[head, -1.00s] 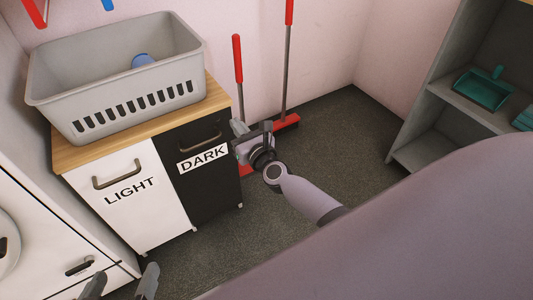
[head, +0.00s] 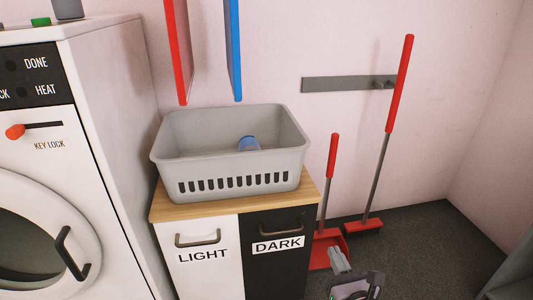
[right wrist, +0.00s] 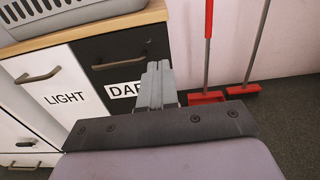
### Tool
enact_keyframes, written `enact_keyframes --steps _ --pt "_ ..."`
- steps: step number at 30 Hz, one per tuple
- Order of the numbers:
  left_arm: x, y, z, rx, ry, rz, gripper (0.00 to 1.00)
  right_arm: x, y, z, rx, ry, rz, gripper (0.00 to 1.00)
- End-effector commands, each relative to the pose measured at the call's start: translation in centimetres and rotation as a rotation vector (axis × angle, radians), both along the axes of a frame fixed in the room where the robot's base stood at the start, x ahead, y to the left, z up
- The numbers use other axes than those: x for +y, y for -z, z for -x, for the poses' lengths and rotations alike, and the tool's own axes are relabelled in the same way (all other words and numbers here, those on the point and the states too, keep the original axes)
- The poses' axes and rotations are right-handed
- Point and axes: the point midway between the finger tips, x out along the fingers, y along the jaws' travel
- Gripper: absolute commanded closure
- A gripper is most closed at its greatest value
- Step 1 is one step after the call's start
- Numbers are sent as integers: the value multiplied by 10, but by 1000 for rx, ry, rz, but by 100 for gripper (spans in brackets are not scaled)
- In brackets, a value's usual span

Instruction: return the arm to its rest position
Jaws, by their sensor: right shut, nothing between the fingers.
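My right gripper (head: 338,258) shows at the bottom of the head view, in front of the red dustpan and to the right of the DARK drawer. In the right wrist view its fingers (right wrist: 157,72) are together with nothing between them, and they overlap the right edge of the DARK front in the picture. Most of my right arm is below the head view's lower edge. My left gripper does not show in the head view now.
A grey basket (head: 235,175) with a blue item (head: 249,143) stands on the wooden top of the LIGHT (head: 203,270) and DARK (head: 278,270) cabinet. A white machine (head: 110,120) stands left. A red broom (head: 362,225) and dustpan (head: 326,250) stand by the wall. Floor (head: 445,245) at right is clear.

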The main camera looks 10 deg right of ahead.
Motion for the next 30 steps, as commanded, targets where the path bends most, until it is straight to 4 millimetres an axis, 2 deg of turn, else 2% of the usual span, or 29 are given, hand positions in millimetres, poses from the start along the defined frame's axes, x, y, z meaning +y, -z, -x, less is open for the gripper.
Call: enact_keyframes --steps 2,5,12,18,24,30 --pt "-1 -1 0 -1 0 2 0 6 -2 4 -5 -23 61 100" --pt "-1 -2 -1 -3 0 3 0 22 -6 14 -23 -84 243 100" --pt "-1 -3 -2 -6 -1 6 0 73 -15 55 -138 -287 965 100" --pt "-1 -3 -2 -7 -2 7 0 101 -15 91 -275 -427 1595 100" --pt "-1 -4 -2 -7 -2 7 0 110 -12 124 -428 -551 2218 100" --pt "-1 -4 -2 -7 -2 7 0 101 -10 154 -585 -693 2821 100"
